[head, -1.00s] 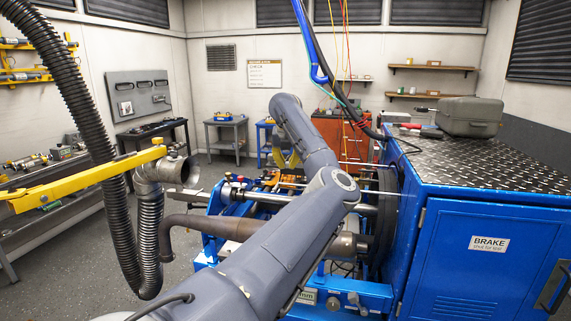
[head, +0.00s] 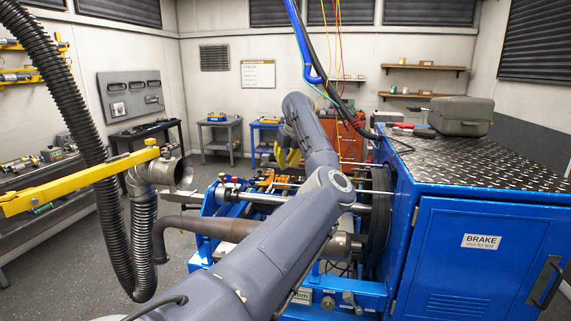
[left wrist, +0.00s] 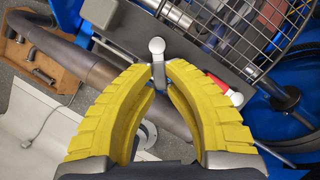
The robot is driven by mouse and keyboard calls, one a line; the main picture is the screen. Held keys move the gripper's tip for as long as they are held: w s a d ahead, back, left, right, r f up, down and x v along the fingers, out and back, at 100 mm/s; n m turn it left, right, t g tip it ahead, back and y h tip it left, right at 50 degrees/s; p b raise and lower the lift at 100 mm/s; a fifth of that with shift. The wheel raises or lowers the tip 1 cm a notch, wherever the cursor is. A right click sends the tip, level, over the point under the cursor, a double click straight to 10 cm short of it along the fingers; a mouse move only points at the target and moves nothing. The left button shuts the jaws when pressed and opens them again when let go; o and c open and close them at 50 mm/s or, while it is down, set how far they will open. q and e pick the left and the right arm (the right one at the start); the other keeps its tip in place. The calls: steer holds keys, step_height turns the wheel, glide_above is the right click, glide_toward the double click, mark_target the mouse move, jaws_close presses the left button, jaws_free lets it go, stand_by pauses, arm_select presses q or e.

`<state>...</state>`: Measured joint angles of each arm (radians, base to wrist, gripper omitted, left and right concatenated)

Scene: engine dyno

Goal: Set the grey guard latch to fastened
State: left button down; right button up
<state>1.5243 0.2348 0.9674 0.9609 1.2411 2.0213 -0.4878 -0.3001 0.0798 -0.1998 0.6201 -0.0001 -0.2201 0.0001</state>
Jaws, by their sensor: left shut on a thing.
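The grey guard latch (left wrist: 158,62) shows in the left wrist view as a short light-grey lever with a round knob at its top, on a dark grey plate. My left gripper (left wrist: 160,78) has yellow ribbed fingers whose tips close around the lever below the knob. In the head view the same gripper (head: 288,157) is partly hidden behind my forearm, and the latch cannot be made out there. The wire mesh guard (left wrist: 245,38) lies just beyond the latch, to the upper right. My right gripper is not in view.
A red and white handle (left wrist: 225,89) sits close to the right finger. A brown pipe (left wrist: 80,62) runs along the left of the wrist view. In the head view the blue brake cabinet (head: 478,270) stands right of my arm, and a yellow boom (head: 80,185) stands left.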

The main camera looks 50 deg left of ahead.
arm_select(q)
steer(key=shift+f, duration=0.1)
steer(key=c, duration=1.4)
jaws_free()
steer(key=v, duration=1.2)
